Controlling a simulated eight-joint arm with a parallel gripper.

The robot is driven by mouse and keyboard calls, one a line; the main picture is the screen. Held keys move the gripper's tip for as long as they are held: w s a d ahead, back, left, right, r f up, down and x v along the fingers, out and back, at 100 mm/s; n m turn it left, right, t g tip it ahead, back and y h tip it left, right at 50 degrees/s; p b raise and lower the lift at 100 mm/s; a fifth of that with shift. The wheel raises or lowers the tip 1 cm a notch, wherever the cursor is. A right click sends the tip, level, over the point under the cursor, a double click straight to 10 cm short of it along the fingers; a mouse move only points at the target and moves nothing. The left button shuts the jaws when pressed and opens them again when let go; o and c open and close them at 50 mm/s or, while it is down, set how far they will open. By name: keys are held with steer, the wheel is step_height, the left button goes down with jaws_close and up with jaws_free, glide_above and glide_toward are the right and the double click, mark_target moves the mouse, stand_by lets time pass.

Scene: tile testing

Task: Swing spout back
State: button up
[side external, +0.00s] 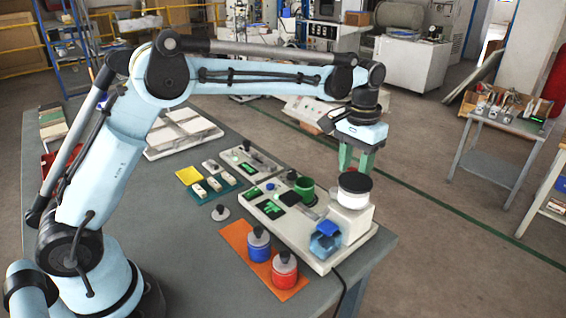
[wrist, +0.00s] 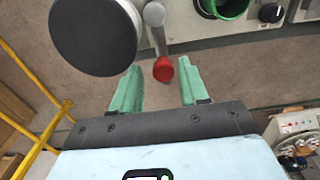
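The spout (wrist: 155,22) in the wrist view looks like a grey rod with a red tip (wrist: 163,69). It points toward my gripper. My gripper (wrist: 158,66) has two green fingers spread apart, with the red tip in the gap near the fingertips. I cannot tell whether either finger touches it. In the side view my gripper (side external: 356,160) points down just behind the round black top (side external: 355,183) of a white machine (side external: 349,222). That black top is a large disc (wrist: 93,36) left of the spout in the wrist view. The spout is not distinguishable in the side view.
A green cup (side external: 304,189) stands left of the machine on the light panel. A blue container (side external: 325,240) is at the machine's front. Blue (side external: 259,245) and red (side external: 285,270) jars stand on an orange mat (side external: 236,237). Floor lies beyond the table edge.

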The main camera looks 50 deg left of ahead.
mark_target(351, 170)
steer(key=shift+o, duration=0.3)
steer(key=shift+a+r, duration=0.1)
steer(key=shift+r, duration=2.95)
steer(key=shift+s+a+r, duration=0.15)
steer(key=shift+s, duration=0.05)
steer(key=s+a+f+t, duration=0.2)
steer(key=s+a+t, duration=0.1)
steer(key=s, duration=0.7)
steer(key=s+a+f+t, duration=0.2)
steer(key=s+a+t, duration=0.2)
steer(key=s, duration=0.7)
steer(key=shift+a+f, duration=0.2)
steer(key=shift+f, duration=0.2)
